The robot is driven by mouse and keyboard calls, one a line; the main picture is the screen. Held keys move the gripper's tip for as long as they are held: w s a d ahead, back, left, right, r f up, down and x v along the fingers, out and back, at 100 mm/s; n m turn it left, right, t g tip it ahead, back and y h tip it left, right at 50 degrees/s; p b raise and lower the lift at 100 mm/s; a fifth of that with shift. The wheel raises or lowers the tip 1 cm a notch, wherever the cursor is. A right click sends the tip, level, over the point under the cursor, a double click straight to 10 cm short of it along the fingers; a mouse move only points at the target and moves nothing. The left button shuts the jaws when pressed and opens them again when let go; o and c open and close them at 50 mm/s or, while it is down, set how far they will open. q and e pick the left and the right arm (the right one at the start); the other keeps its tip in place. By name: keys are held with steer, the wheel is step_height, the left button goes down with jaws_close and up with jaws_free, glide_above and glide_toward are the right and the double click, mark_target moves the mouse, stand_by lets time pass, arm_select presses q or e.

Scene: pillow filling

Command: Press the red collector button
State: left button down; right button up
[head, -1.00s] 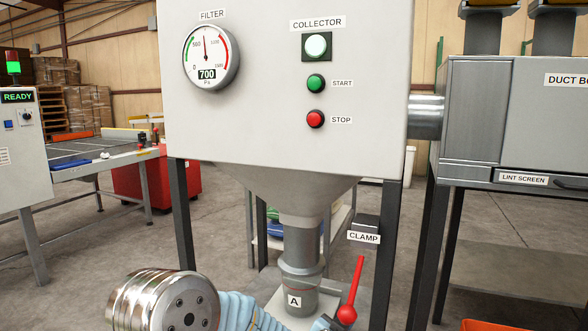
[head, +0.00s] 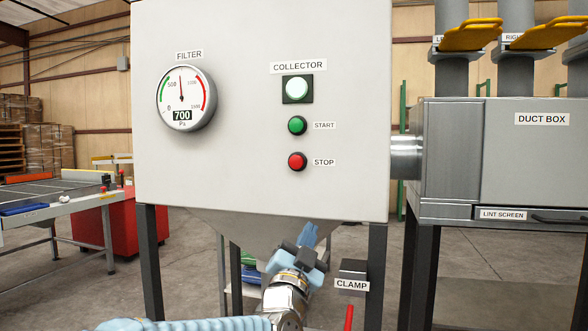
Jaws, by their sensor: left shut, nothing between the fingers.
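The red collector button (head: 297,161) is on the white cabinet front (head: 240,100), labelled STOP. The green START button (head: 297,125) is above it, and a lit pale indicator (head: 296,88) is above that under the COLLECTOR label. My left gripper (head: 307,236) is below the red button, in front of the funnel under the cabinet, with its fingers pointing up. It is shut and empty, and apart from the button in the picture. My right gripper is not in view.
A round filter gauge (head: 186,98) reading 700 Pa is left of the buttons. The CLAMP block (head: 352,270) and a red lever (head: 348,317) are at lower right. A grey duct box (head: 500,150) stands at right. The space before the buttons is clear.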

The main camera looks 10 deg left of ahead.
mark_target(296, 162)
arm_select(q)
steer(key=s+a+r+n+t+y, duration=0.1)
steer(key=s+a+r+y, duration=0.1)
steer(key=r, duration=0.4)
steer(key=s+a+r+t+y, duration=0.1)
steer(key=s+a+r+t, duration=0.1)
steer(key=s+r, duration=0.3)
step_height(296, 162, up, 2)
steer(key=shift+a+r+n+t+y, duration=0.1)
steer(key=shift+a+n+t+y, duration=0.05)
steer(key=shift+n+t+y, duration=0.2)
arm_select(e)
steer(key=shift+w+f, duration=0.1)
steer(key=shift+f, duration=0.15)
arm_select(q)
steer(key=shift+w, duration=0.1)
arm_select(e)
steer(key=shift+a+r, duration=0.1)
arm_select(q)
steer(key=w+p, duration=0.3)
steer(key=w, duration=0.5)
steer(key=shift+w+p, duration=0.3)
steer(key=shift+w, duration=0.05)
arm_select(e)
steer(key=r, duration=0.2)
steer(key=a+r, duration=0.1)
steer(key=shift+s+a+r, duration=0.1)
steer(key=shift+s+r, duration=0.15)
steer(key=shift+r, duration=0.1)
